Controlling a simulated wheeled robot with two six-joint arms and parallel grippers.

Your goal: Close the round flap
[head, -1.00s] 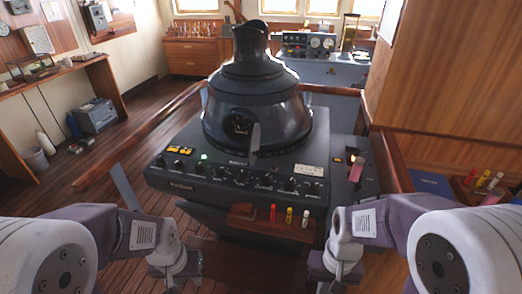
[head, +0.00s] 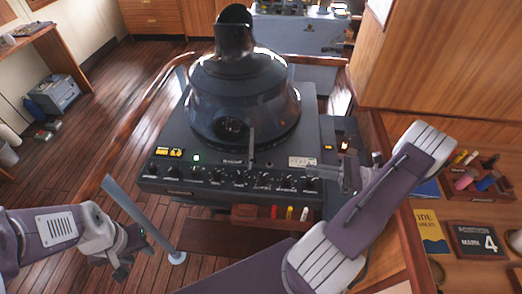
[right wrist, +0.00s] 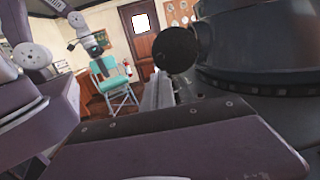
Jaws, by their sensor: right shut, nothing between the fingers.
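The round flap (head: 252,147) stands swung out on the front of the radar's dark cone (head: 240,90), seen nearly edge-on. The round port (head: 231,129) beside it on the left is uncovered. In the right wrist view a dark round disc, which looks like the flap (right wrist: 175,50), shows face-on beside the radar housing (right wrist: 250,45). My right gripper (head: 322,178) is shut and empty at the console's right front corner, to the right of the flap and apart from it. My left gripper (head: 130,262) is low at the left, far from the flap; its fingers are unclear.
The radar console (head: 230,178) has knobs and a green light along its front. A small wooden shelf (head: 262,211) with several coloured markers juts below it. A wooden rail (head: 115,165) runs along the left. A desk with a pen tray (head: 480,188) is at the right.

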